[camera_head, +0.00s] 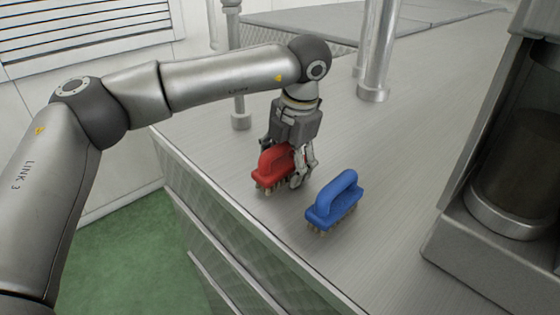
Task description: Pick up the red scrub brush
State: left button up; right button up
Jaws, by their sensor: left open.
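The red scrub brush (273,167) stands bristles down on the grey counter top, close to its left edge. My left gripper (288,162) points down at it from above, with its fingers low around the brush. The fingers are open; one finger shows in front of the brush's right end, and the other is mostly hidden behind the brush. Whether the fingers touch the brush, I cannot tell. My right gripper is not in view.
A blue scrub brush (333,203) stands just right of the red one. Metal posts (377,50) rise from the counter (400,190) behind. A grey machine (490,190) with a dark cylinder stands at the right. The counter's left edge drops to a green floor (135,255).

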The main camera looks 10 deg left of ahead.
pick_arm(q)
jog(key=shift+c, duration=1)
jog(key=c, duration=1)
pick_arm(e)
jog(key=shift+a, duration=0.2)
pick_arm(q)
jog(key=shift+r, duration=0.1)
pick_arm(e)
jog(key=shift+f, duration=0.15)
